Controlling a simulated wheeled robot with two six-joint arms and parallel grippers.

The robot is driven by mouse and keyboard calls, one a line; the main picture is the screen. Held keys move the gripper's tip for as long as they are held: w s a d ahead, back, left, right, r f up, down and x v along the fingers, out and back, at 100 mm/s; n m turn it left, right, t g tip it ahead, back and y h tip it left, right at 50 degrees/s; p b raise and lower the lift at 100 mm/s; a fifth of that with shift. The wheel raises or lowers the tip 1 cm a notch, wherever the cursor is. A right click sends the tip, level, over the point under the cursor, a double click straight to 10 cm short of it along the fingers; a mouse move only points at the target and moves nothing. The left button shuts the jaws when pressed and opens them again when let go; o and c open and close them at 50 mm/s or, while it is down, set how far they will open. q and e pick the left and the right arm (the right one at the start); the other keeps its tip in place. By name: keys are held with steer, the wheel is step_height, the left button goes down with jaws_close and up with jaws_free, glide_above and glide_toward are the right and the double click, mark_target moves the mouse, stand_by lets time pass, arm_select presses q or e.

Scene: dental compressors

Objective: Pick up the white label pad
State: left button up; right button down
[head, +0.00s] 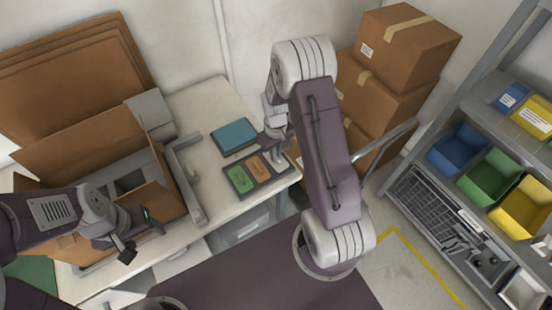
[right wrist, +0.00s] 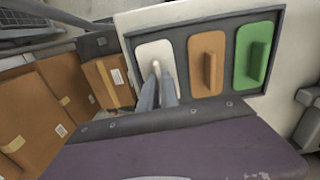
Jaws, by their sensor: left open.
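The white label pad (right wrist: 148,52) sits in a dark tray (right wrist: 183,30), at the end of a row beside an orange pad (right wrist: 205,50) and a green pad (right wrist: 250,60), each with an upright grip. My right gripper (right wrist: 158,72) is at the white pad, its two fingers close around the pad's grip; whether they are shut on it I cannot tell. In the head view the right gripper (head: 277,155) hides most of the white pad. My left gripper (head: 143,238) is open and empty, over the cardboard box.
The open cardboard box (head: 90,150) stands on the left of the white table (head: 215,105), beside a grey metal frame (head: 185,180). Stacked boxes (head: 385,105) and a shelf with bins (head: 490,175) stand right.

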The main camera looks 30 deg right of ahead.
steer(key=r, duration=0.4)
steer(key=shift+s+d+r, duration=0.1)
steer(key=shift+s+r, duration=0.1)
steer(key=shift+r, duration=0.05)
steer(key=s+d+r, duration=0.1)
steer(key=s+r, duration=0.5)
steer(key=s, duration=0.5)
steer(key=shift+d+r, duration=0.25)
